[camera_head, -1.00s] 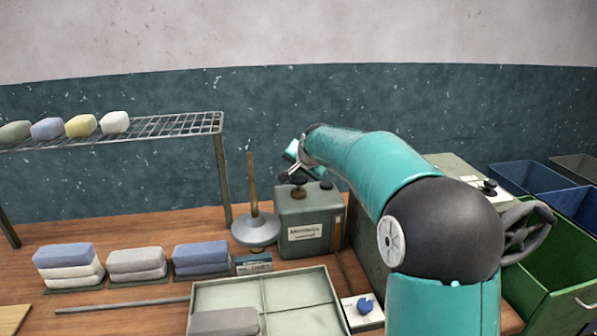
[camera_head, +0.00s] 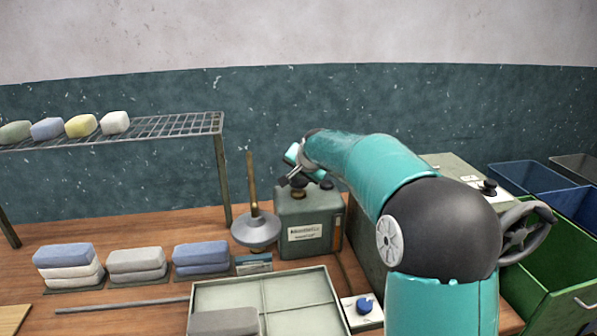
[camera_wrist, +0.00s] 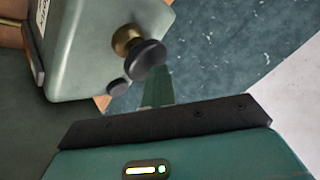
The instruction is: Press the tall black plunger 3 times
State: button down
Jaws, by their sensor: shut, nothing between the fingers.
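The tall black plunger (camera_wrist: 146,58) has a wide dark cap on a brass stem and stands on top of a grey-green box (camera_head: 305,222). In the head view my gripper (camera_head: 290,181) is over the box top, close to the plunger, and partly covers it. In the wrist view the narrow tip of my gripper (camera_wrist: 157,88) is shut and empty, right beside the plunger's cap. I cannot tell whether it touches the cap. A smaller dark knob (camera_wrist: 117,87) sits on the same box. How far the plunger is pushed down is unclear.
A larger box with a black knob (camera_head: 488,187) is behind my arm. Bins (camera_head: 560,245) stand at the right.

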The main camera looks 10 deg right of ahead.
aim_at(299, 181)
jog(key=shift+f, duration=0.1)
jog(key=shift+r, duration=2.1)
jog(key=shift+r, duration=0.15)
notch_tip(299, 181, up, 5)
jog(key=shift+f, duration=0.1)
